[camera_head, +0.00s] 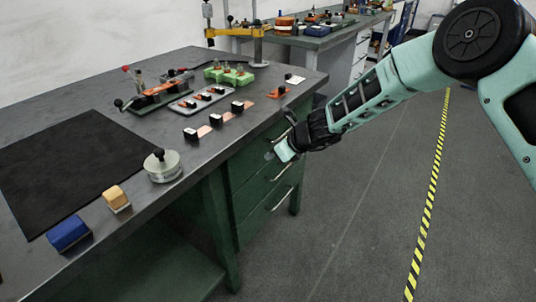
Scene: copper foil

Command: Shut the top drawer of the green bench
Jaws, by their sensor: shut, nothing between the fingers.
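The green bench (222,237) with a dark grey top fills the left and middle of the head view. A stack of green drawers with pale bar handles is set in its right side. The top drawer (250,150) is just under the bench top, and my gripper hides part of its front. I cannot tell whether it stands out a little from the bench. My gripper (277,153) is shut and empty, in front of the drawer stack at about the height of the top drawer. I cannot tell whether it touches the front.
A second bench (325,40) stands behind. The floor to the right is clear, with a yellow-black stripe (431,200).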

